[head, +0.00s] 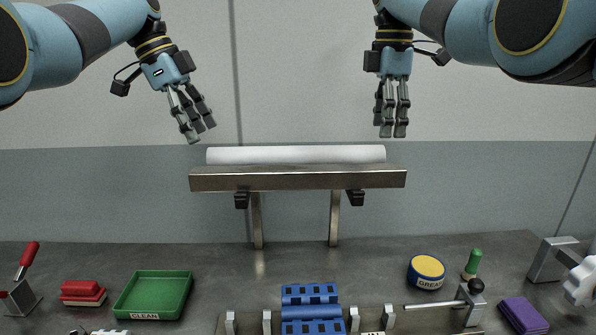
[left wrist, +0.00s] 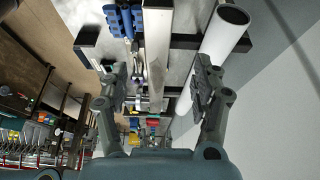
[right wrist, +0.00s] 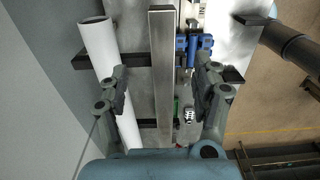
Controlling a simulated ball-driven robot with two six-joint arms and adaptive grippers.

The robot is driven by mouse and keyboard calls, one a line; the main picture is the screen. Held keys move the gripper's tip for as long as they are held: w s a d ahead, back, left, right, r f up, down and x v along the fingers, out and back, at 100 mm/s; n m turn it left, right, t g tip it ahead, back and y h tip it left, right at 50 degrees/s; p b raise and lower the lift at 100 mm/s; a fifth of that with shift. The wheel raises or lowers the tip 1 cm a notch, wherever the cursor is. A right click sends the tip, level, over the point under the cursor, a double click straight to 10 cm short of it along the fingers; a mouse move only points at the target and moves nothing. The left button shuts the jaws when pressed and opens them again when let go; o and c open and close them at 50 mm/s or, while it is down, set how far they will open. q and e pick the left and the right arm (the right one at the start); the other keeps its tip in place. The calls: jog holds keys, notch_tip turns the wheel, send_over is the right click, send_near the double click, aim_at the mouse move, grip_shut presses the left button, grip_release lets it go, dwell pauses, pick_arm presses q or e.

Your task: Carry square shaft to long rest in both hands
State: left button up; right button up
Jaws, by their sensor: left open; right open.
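The square shaft (head: 297,179) is a long grey metal bar lying level across two dark bracket arms above the bench. In the left wrist view the shaft (left wrist: 157,55) runs between my open fingers, farther off; the right wrist view also shows the shaft (right wrist: 163,80) between the fingers. My left gripper (head: 200,129) is open and empty, above the shaft's left end. My right gripper (head: 393,131) is open and empty, above its right end. Neither touches it. A long low grey rack with upright pegs (head: 405,320) at the front may be the long rest; its lower part is cut off.
A white tube (head: 296,155) lies parallel behind the shaft. Blue blocks (head: 310,292) stand at the front centre. A green tray (head: 153,295) and red block (head: 82,291) are left; a round tin (head: 426,271) and purple pad (head: 523,315) are right. The bench's middle is mostly clear.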

aim_at(221, 169)
pick_arm(q)
jog(key=shift+s+r, duration=0.15)
jog(key=shift+s, duration=0.2)
pick_arm(e)
jog(key=shift+s+r, duration=0.15)
jog(key=shift+s, duration=0.2)
pick_arm(q)
jog(key=x, duration=1.1)
jog(key=shift+w, duration=0.1)
pick_arm(e)
notch_tip(221, 169, down, 11)
jog(key=shift+w, duration=0.15)
pick_arm(q)
grip_shut()
pick_arm(e)
grip_shut()
pick_arm(q)
jog(key=shift+r, duration=0.15)
pick_arm(e)
jog(key=shift+r, duration=0.1)
